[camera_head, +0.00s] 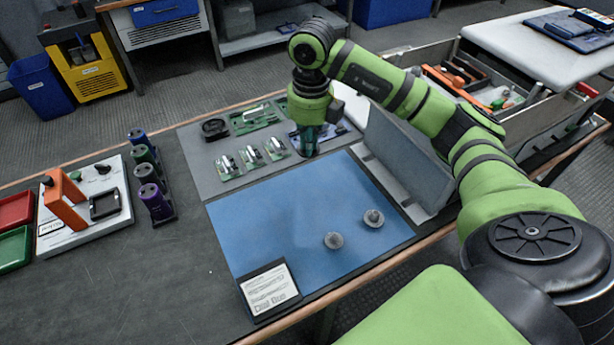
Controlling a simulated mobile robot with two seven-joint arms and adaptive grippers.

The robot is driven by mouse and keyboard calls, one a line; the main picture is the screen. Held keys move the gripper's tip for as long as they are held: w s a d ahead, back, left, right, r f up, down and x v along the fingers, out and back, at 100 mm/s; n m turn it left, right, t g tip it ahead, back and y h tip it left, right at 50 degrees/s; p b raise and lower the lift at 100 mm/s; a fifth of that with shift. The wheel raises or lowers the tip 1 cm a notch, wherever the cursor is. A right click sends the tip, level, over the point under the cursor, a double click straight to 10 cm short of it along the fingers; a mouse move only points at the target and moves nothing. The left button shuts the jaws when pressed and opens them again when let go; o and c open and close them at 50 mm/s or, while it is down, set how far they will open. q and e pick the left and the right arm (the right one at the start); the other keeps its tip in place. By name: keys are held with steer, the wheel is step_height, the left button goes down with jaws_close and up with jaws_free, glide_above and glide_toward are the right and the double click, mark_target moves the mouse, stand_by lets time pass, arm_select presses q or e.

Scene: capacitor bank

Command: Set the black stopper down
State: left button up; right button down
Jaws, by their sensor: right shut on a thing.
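My right gripper (307,146) points straight down over the far edge of the blue mat (270,215), beside the small green circuit boards. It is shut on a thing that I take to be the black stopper. The fingers and wrist hide most of it, so its shape and whether it touches the surface below cannot be told. My left gripper is not in view.
Several purple and green cylinders (150,190) stand at left, beside a white panel (85,205) with an orange handle. A grey upright plate (402,160) stands right of the gripper.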

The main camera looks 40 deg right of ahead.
steer(key=w+d+f+m+b, duration=0.1)
steer(key=d+f+m+b, duration=0.3)
steer(key=m, duration=0.9)
steer(key=d+f+m+b, duration=0.1)
steer(key=d+f+m, duration=0.45)
steer(key=m, duration=0.75)
steer(key=f, duration=0.3)
steer(key=d+f, duration=0.1)
steer(key=f, duration=0.3)
steer(key=shift+w+d+f+p, duration=0.1)
steer(key=shift+d+f+p, duration=0.1)
steer(key=shift+p, duration=0.1)
steer(key=c, duration=1.7)
jaws_free()
steer(key=shift+f, duration=0.1)
steer(key=shift+c, duration=0.2)
steer(key=o, duration=0.4)
step_height(320, 180, up, 12)
steer(key=shift+r+b, duration=0.25)
steer(key=shift+b, duration=0.2)
